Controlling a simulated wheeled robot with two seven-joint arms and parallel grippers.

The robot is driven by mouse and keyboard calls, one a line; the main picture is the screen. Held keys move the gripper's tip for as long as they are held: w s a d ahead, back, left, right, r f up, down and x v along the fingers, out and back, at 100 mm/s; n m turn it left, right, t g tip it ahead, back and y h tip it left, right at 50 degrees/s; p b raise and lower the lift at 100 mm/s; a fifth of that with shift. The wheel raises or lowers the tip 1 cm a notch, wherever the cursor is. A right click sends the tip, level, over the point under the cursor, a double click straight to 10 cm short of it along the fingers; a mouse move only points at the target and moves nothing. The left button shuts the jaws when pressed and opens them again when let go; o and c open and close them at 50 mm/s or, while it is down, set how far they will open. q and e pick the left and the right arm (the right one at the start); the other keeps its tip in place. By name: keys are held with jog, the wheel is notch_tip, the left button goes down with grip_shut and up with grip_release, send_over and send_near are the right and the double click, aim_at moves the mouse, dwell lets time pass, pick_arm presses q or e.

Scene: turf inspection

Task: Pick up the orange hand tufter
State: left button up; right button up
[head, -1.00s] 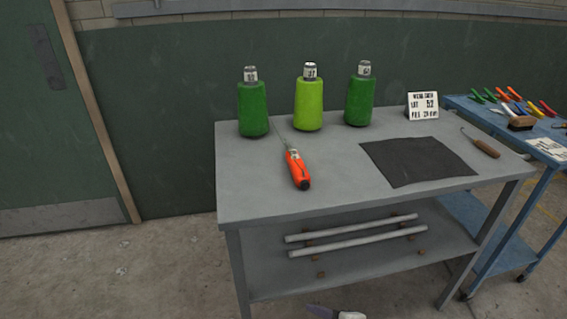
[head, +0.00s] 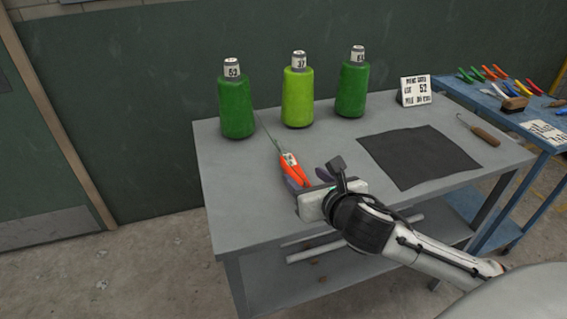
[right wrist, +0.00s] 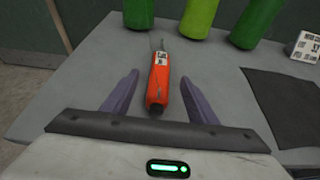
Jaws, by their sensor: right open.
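The orange hand tufter (head: 290,168) lies on the grey table (head: 235,205), its thin metal end pointing to the back left toward the dark green cone. It carries a small white label. My right gripper (head: 308,178) is at the tufter's near end, and its body hides part of the handle in the head view. In the right wrist view, the tufter (right wrist: 159,82) lies between the two purple fingers of my right gripper (right wrist: 160,90). The fingers are open, with a gap on each side of the handle. My left gripper is not in view.
Two dark green cones (head: 236,108) (head: 352,88) and a lime green cone (head: 298,97) stand along the table's back. A lot card (head: 415,90), a dark mat (head: 415,157) and a wooden-handled hook (head: 485,135) are to the right. A blue cart (head: 480,98) holds tools.

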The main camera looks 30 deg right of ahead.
aim_at(297, 172)
jog(key=x, duration=0.3)
jog(key=shift+w+d+f, duration=0.1)
jog(key=shift+w+f, duration=0.1)
jog(key=shift+w, duration=0.1)
jog(key=x, duration=0.5)
jog(key=shift+f, duration=0.35)
jog(key=shift+w, duration=0.1)
jog(key=c, duration=1.3)
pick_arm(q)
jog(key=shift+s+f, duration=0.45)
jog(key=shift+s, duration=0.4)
pick_arm(e)
jog(key=shift+r, duration=0.1)
grip_shut()
